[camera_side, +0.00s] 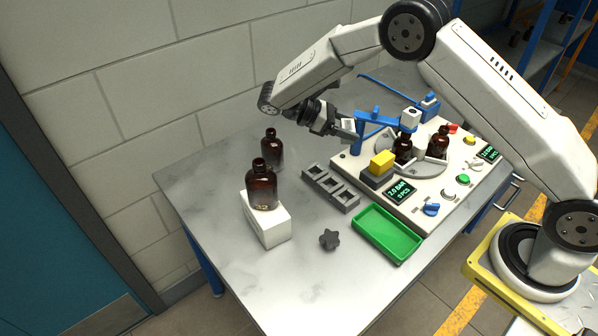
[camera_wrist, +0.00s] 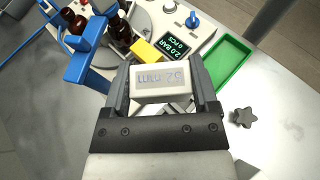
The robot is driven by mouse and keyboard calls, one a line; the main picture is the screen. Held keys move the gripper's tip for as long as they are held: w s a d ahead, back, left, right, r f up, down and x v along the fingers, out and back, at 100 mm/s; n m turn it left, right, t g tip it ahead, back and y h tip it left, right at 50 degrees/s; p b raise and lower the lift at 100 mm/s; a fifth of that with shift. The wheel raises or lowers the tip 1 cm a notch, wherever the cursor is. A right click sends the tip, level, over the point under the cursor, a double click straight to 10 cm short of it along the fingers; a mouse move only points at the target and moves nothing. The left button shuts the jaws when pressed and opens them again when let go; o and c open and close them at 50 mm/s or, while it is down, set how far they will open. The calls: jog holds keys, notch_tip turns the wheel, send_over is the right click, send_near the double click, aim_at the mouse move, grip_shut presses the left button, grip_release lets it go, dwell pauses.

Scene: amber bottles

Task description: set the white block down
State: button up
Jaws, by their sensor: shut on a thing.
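My gripper is shut on the block. The block's underside is hidden, and I see no contact between it and the table.
A brown bottle (camera_side: 261,187) stands on a white box (camera_side: 265,222); another bottle (camera_side: 271,150) stands behind. A grey slotted holder (camera_side: 331,187), green tray (camera_side: 388,234) and black star knob (camera_side: 329,239) lie nearby. The control station (camera_side: 440,190) with its blue bracket (camera_side: 374,117) is right.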

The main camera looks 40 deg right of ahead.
jog(key=w+d+r+n+t+h, duration=0.1)
jog(key=w+d+r+n+t, duration=0.3)
jog(key=w+d+n+t, duration=0.4)
jog(key=w+d+r+n+t+h, duration=0.1)
jog(key=w+d+r+n+t, duration=0.5)
jog(key=w, duration=0.4)
jog(key=m, duration=0.1)
send_over(327, 142)
notch_tip(327, 142, down, 18)
jog(key=shift+d+f+t, duration=0.1)
jog(key=shift+f+t, duration=0.2)
jog(key=shift+f, duration=0.3)
jog(key=shift+f, duration=4.95)
jog(key=shift+f, duration=0.15)
jog(key=o, duration=1.1)
